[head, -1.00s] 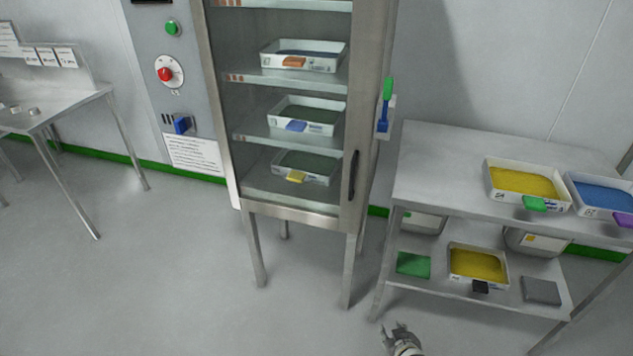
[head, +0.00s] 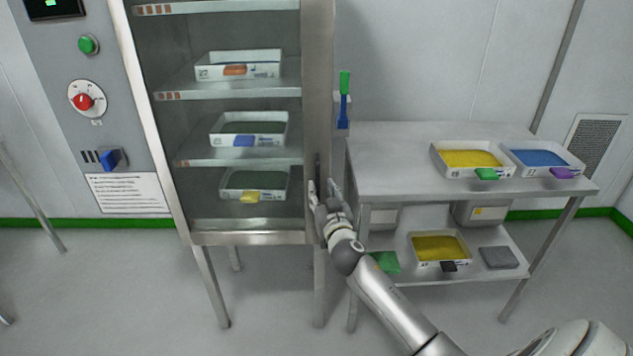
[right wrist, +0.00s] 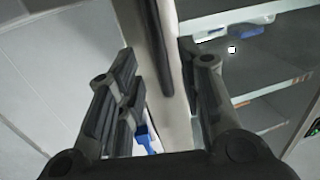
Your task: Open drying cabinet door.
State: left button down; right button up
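The drying cabinet (head: 250,238) stands left of centre in the head view, with its glass door (head: 200,120) shut. Trays show through the glass. The dark vertical door handle (head: 318,163) is on the door's right edge, its lower part hidden by my gripper. My right gripper (head: 324,186) is open at the handle's lower part. In the right wrist view, the handle (right wrist: 160,45) lies between the spread fingers of the right gripper (right wrist: 165,70), with gaps on both sides; contact is not visible. My left gripper is not in view.
A steel table (head: 390,160) with trays on top and on a lower shelf stands close right of the cabinet. A green-and-blue tool (head: 343,105) hangs between them. A control panel (head: 75,130) is on the left. The floor in front is clear.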

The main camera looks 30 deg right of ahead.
aim_at(318, 183)
jog(key=shift+x, duration=2.6)
grip_shut()
